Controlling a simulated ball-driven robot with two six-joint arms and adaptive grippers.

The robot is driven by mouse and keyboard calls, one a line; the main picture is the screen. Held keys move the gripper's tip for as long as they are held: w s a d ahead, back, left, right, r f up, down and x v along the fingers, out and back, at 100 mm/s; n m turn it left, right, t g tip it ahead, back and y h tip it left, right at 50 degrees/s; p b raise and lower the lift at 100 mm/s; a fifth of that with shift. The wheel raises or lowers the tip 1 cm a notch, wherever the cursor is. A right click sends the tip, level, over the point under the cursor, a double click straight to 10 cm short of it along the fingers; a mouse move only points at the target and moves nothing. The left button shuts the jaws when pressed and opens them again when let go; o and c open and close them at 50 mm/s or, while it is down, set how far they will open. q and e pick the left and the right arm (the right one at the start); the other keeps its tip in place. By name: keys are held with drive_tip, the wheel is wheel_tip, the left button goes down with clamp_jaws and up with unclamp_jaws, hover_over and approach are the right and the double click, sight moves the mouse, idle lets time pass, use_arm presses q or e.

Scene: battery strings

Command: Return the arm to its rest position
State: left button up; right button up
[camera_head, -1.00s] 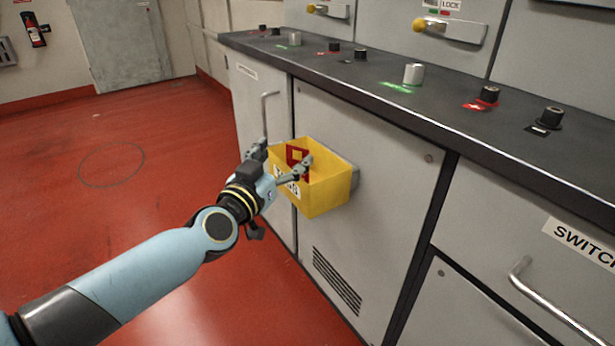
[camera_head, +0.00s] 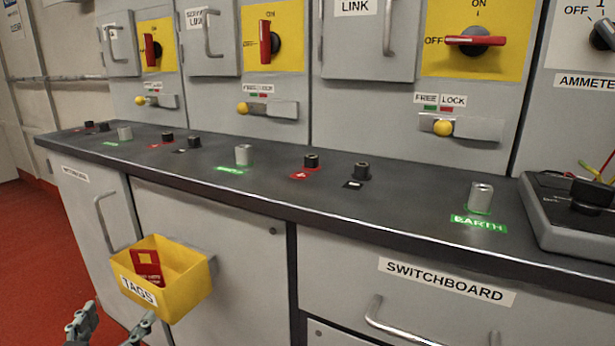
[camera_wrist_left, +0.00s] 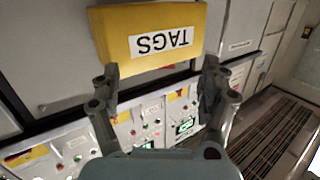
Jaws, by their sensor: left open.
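My left gripper (camera_head: 108,325) is at the bottom left of the head view, its two fingers apart and nothing between them. It is below and in front of the yellow TAGS box (camera_head: 172,309), clear of it as far as I can tell. The box hangs on the cabinet front and has a red tag (camera_head: 147,265) in it. In the left wrist view the gripper (camera_wrist_left: 158,90) is open and the box (camera_wrist_left: 115,32) shows upside down beyond the fingertips. Most of my left arm is outside the head view. My right gripper is not in view.
The dark counter (camera_head: 270,190) runs above the box with several terminals and a grey device (camera_head: 565,225) at its right. A cabinet handle (camera_head: 103,222) is left of the box and a drawer handle (camera_head: 400,335) sits right. Red floor (camera_head: 35,250) is clear at left.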

use_arm(q)
drive_tip(key=s+d+f+m+g+h+p, duration=0.1)
drive_tip(key=s+f+g, duration=0.3)
drive_tip(key=s+f, duration=0.6)
drive_tip(key=s+d+f+m+g+h, duration=0.1)
drive_tip(key=s+f+g, duration=0.35)
drive_tip(key=f, duration=0.95)
drive_tip(key=s+f+g, duration=0.2)
drive_tip(key=s+f, duration=0.2)
drive_tip(key=s, duration=0.6)
drive_tip(key=s+d+f+g, duration=0.1)
drive_tip(key=s+f+g, duration=0.2)
drive_tip(key=s, duration=0.7)
drive_tip(key=s+f+g, duration=0.2)
drive_tip(key=s+f, duration=0.3)
drive_tip(key=s, duration=0.6)
drive_tip(key=shift+d+f+g, duration=0.3)
drive_tip(key=shift+f+g, duration=0.05)
